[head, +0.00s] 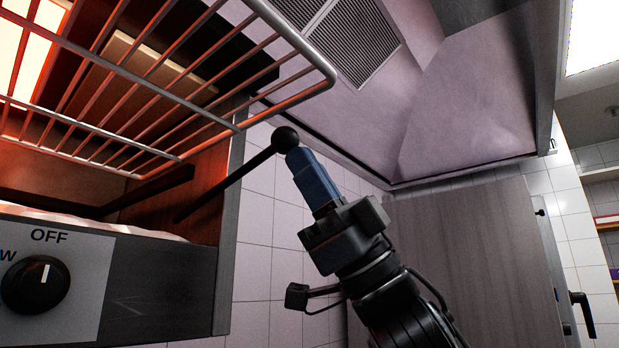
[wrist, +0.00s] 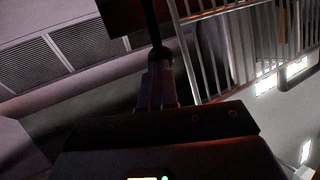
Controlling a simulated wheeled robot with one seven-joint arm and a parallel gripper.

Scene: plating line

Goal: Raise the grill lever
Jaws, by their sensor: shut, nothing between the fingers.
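The grill lever (head: 232,178) is a black rod that slants up to the right out of the grill's side and ends in a round black knob (head: 285,139). My gripper (head: 299,156) is shut and empty, its blue fingertips right at the knob's lower right; I cannot tell for sure whether they touch it. In the wrist view the closed fingers (wrist: 156,80) point at the lever (wrist: 155,32), and the knob's end is partly covered by them. The lever's inner end is inside the grill housing.
A wire rack (head: 190,90) juts out above the lever, close to it. The grill's front panel has a black dial (head: 35,284) beside the word OFF. A vent hood (head: 450,110) hangs above. A grey cabinet (head: 470,260) stands behind my arm. White tiles (head: 265,240) cover the wall.

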